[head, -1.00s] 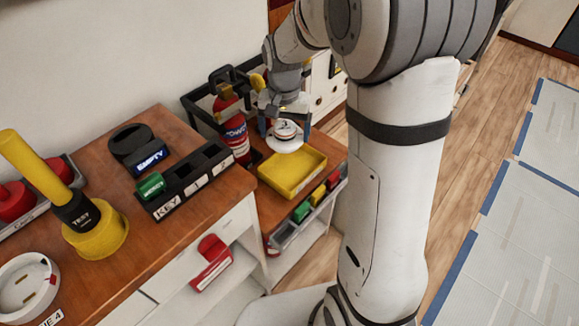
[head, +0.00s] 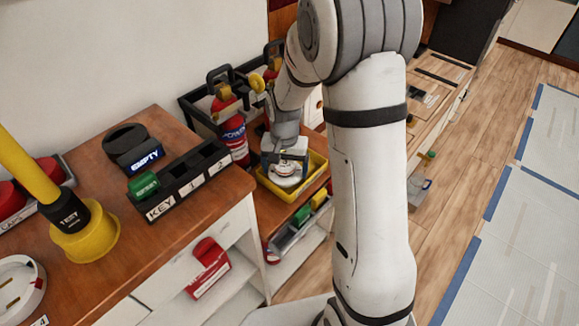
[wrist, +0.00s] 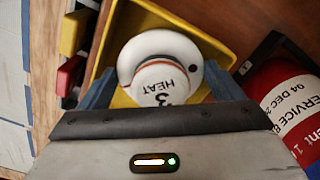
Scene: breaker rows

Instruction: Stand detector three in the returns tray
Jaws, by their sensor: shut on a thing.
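In the head view the detector (head: 284,174) is partly covered by my gripper (head: 287,160). My gripper is shut on it, with a blue finger on each side in the wrist view. The yellow returns tray (head: 318,172) surrounds it, and the tray's wall (wrist: 200,28) shows behind it in the wrist view. The detector is within the tray's outline, face toward the wrist camera; I cannot tell whether it touches the tray floor.
Red extinguishers (head: 235,135) stand in a black rack left of the tray. A row of green, yellow and red blocks (head: 302,213) runs along the front. The wooden desk (head: 105,225) at left holds a black key block (head: 190,180) and a yellow tester (head: 85,232).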

